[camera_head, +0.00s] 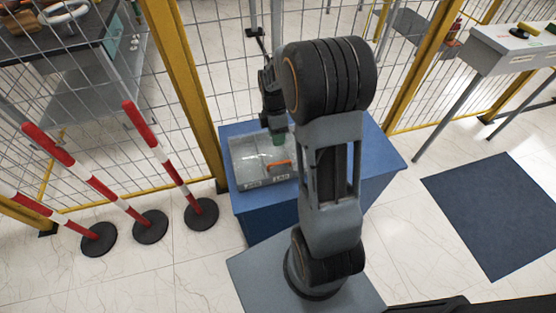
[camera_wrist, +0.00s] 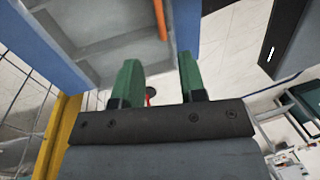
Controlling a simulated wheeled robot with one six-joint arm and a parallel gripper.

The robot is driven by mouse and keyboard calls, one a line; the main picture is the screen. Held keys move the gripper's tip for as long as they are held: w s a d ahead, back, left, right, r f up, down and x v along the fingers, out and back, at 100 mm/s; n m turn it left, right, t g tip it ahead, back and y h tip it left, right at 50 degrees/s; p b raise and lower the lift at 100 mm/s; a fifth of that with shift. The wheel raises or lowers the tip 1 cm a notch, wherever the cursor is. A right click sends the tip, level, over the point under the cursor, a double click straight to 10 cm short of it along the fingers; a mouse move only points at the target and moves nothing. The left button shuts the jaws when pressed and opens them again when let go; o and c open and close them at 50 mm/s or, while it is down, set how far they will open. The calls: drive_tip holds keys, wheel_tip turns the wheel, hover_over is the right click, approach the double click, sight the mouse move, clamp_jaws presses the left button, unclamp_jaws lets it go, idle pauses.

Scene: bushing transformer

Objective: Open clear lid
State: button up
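The clear lid (camera_head: 250,153) covers a grey box on top of the blue cabinet (camera_head: 385,148). An orange handle (camera_head: 279,163) lies at the lid's right front, partly beside my arm. My gripper (camera_head: 279,138) is over the box, and only part of its green fingers shows in the head view. In the wrist view the two green fingers of my gripper (camera_wrist: 158,62) are apart with nothing between them. The orange handle (camera_wrist: 161,20) is beyond the fingertips, roughly in line with the gap. I see no contact with it.
Yellow-framed mesh fencing (camera_head: 190,80) stands behind the cabinet. Red-and-white posts (camera_head: 155,145) on black bases stand at left. A grey table (camera_head: 505,48) is at upper right. A dark mat (camera_head: 500,210) lies on the open floor at right.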

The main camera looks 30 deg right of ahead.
drive_tip(key=b, duration=0.1)
approach(278, 159)
drive_tip(key=s+f, duration=0.1)
drive_tip(key=s+a+f, duration=0.1)
drive_tip(key=s+f, duration=0.3)
drive_tip(key=shift+a, duration=0.4)
drive_tip(key=shift+c, duration=0.3)
drive_tip(key=shift+r, duration=0.1)
clamp_jaws()
